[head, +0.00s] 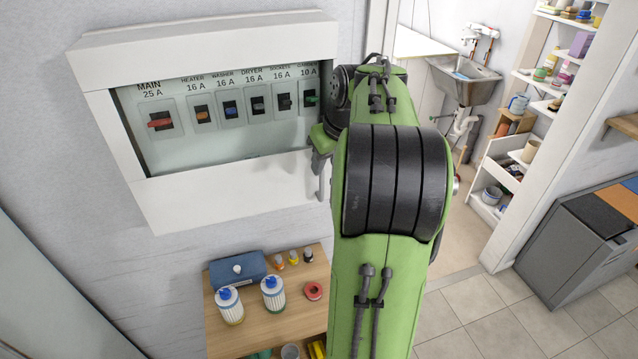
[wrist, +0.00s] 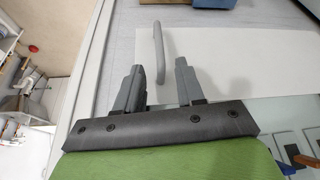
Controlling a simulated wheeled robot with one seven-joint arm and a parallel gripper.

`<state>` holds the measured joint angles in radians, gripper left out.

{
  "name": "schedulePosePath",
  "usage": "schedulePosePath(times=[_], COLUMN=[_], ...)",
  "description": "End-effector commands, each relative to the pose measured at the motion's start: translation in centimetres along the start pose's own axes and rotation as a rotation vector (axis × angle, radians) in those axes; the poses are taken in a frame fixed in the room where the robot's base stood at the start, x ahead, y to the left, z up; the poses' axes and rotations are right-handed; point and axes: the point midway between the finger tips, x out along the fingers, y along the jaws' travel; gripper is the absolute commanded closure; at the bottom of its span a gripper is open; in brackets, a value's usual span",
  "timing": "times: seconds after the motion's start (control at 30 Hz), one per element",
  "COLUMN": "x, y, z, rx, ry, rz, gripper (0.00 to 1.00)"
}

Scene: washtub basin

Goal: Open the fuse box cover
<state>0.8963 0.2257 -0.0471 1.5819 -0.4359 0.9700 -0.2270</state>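The fuse box (head: 215,195) hangs on the wall at the upper left of the head view. Its white-framed cover looks shut, and a row of labelled switches shows through the clear window. A grey curved handle (wrist: 158,45) stands out from the white frame in the wrist view; in the head view it is near the cover's lower right, partly hidden by my arm. My gripper (wrist: 160,68) is open, its two dark fingers spread with the handle's near end between them. I cannot tell whether either finger touches it. The gripper is mostly hidden in the head view.
Below the fuse box stands a wooden shelf (head: 268,325) with a blue box (head: 238,268), two white jars and a red tape roll (head: 313,290). A doorway at right shows a sink (head: 465,82) and shelving. A grey chest (head: 580,245) stands at far right.

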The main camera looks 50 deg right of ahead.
Motion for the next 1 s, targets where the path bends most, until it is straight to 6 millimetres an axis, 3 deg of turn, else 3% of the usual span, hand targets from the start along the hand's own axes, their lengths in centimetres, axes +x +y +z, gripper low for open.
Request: schedulePosePath(times=[0.1,0.3,0.43,0.67,0.93,1.0], x=[3.3,7.1,8.1,8.2,8.2,8.1], y=[-0.1,-0.1,-0.1,0.0,0.0,0.0], z=[0.1,0.0,0.0,-0.1,-0.1,-0.1], rx=[-0.001,-0.001,-0.001,0.000,0.000,0.000], ry=[-0.003,-0.001,0.001,0.001,0.002,0.002], rz=[-0.002,-0.001,0.000,0.001,0.001,0.001], gripper=[0.62,0.62,0.62,0.62,1.00,1.00])
